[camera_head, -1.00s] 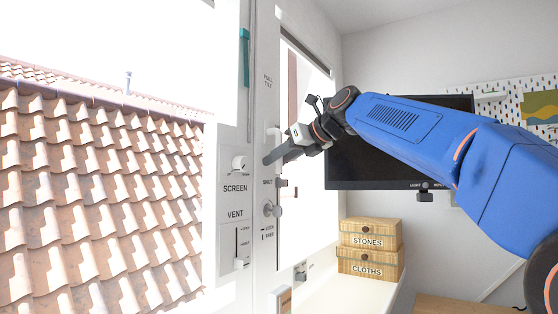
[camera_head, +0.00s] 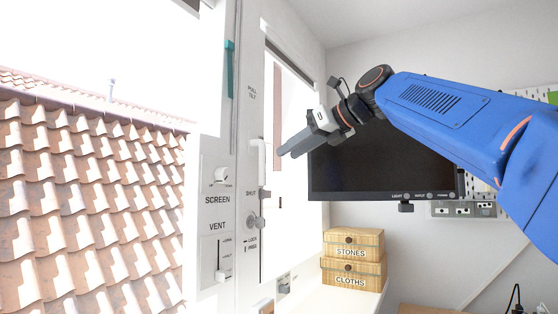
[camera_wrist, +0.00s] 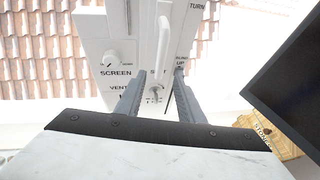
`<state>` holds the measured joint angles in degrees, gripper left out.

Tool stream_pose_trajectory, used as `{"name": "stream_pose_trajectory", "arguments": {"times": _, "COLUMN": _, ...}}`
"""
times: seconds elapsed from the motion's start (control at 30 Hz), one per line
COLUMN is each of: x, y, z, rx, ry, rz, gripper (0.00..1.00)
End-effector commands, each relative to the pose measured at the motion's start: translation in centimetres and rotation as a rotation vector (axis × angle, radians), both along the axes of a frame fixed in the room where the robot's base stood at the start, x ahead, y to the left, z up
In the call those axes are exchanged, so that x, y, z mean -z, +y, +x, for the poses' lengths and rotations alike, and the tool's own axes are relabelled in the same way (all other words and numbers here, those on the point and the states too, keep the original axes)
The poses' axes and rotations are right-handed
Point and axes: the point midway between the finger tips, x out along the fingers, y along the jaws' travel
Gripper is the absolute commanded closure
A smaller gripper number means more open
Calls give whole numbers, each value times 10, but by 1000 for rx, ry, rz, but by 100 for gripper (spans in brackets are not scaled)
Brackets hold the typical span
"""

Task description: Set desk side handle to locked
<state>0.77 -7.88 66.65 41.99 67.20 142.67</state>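The white handle (camera_head: 262,158) stands upright on the white window frame, below the words PULL TILT and above SHUT. It also shows in the wrist view (camera_wrist: 164,45), beyond my fingertips. A round metal knob (camera_head: 254,222) sits below it, beside small LOCK and FREE marks; in the wrist view the knob (camera_wrist: 156,94) appears between my fingers. My gripper (camera_head: 285,150) is to the right of the handle in the head view, apart from it. In the wrist view my gripper (camera_wrist: 159,76) has its two fingers spread with nothing held.
A SCREEN dial (camera_head: 221,176) and a VENT slider (camera_head: 221,274) are on the frame to the left. A dark monitor (camera_head: 375,160) stands behind my arm. Two stacked wooden boxes, STONES (camera_head: 352,243) and CLOTHS (camera_head: 350,273), sit below it. A tiled roof lies outside.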

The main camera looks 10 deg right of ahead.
Motion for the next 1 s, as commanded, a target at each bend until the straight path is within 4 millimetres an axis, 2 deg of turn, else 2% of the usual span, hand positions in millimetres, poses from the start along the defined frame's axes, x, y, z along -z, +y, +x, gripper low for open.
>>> {"name": "stream_pose_trajectory", "arguments": {"times": 0.2, "x": -13, "y": -21, "z": -22, "rx": 2, "ry": -1, "rz": 1, "gripper": 65}}
{"name": "stream_pose_trajectory", "arguments": {"times": 0.4, "x": -18, "y": -29, "z": -33, "rx": 1, "ry": -1, "rz": -1, "gripper": 65}}
{"name": "stream_pose_trajectory", "arguments": {"times": 1.0, "x": -19, "y": -30, "z": -35, "rx": -1, "ry": 0, "rz": -2, "gripper": 65}}
